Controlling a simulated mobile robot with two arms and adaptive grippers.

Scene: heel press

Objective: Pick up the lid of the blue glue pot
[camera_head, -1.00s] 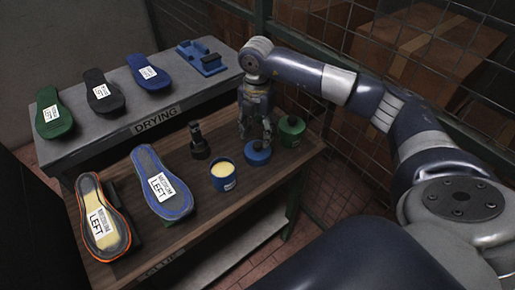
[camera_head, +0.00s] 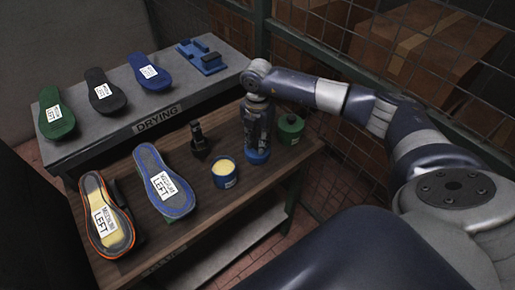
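The blue lid (camera_head: 257,156) lies on the wooden bench, to the right of the open blue glue pot (camera_head: 226,178), which shows pale yellow glue inside. My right gripper (camera_head: 257,146) points straight down at the lid, with its fingertips at or just over the lid's top. The gripper hides most of the lid's upper face and its knob, if there is one. I cannot tell whether the fingers are closed on it. My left gripper is not in the view.
A green pot (camera_head: 290,129) stands close to the right of the lid. A black tool (camera_head: 199,139) stands behind the blue pot. Two soles, one blue (camera_head: 149,158) and one orange-edged (camera_head: 90,184), lie left. The drying shelf (camera_head: 75,143) holds several soles and a blue stand (camera_head: 202,56).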

